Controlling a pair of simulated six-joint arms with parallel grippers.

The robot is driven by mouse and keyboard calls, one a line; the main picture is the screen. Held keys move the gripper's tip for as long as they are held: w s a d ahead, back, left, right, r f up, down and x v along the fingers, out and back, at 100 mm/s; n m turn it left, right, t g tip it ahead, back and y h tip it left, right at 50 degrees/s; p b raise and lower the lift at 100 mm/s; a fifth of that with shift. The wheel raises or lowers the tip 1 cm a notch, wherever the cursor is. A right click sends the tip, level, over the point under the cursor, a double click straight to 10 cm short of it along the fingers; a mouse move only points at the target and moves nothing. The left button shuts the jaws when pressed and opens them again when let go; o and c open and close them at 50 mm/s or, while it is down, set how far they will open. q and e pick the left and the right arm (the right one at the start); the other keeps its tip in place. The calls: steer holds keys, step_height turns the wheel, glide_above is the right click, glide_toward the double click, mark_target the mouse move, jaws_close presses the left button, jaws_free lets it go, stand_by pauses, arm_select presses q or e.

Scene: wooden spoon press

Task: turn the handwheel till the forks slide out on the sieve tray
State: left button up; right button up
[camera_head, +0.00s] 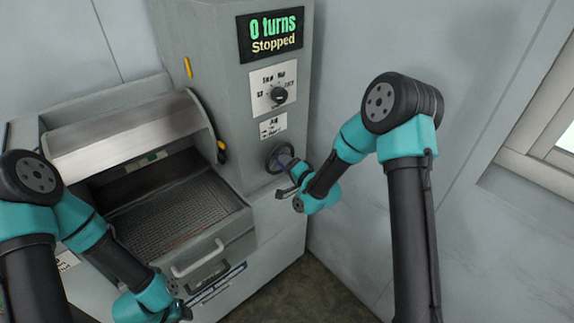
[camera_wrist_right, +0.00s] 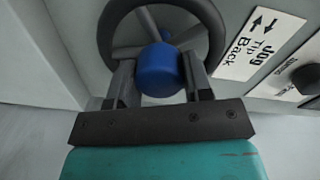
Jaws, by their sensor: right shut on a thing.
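The handwheel (camera_head: 279,158) is a dark ring on the front of the grey machine, below the dial panel. In the right wrist view its dark rim (camera_wrist_right: 112,30) and a blue knob (camera_wrist_right: 158,70) show large. My right gripper (camera_head: 286,178) is at the wheel, and in the wrist view its fingers (camera_wrist_right: 158,85) are shut on the blue knob, one on each side. The sieve tray (camera_head: 165,212) is a perforated floor under the raised metal hood; no forks show on it. My left gripper (camera_head: 180,308) is at the bottom edge, partly cut off, and its fingers are unclear.
A display (camera_head: 271,34) reads "0 turns" and "Stopped". A selector knob (camera_head: 278,95) and a label lie below it. A pale drawer handle (camera_head: 197,258) sticks out in front of the tray. A wall (camera_head: 345,230) and window frame stand at right.

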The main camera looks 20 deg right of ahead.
steer(key=shift+m, duration=1.6)
steer(key=o, duration=0.9)
steer(key=shift+s, duration=0.1)
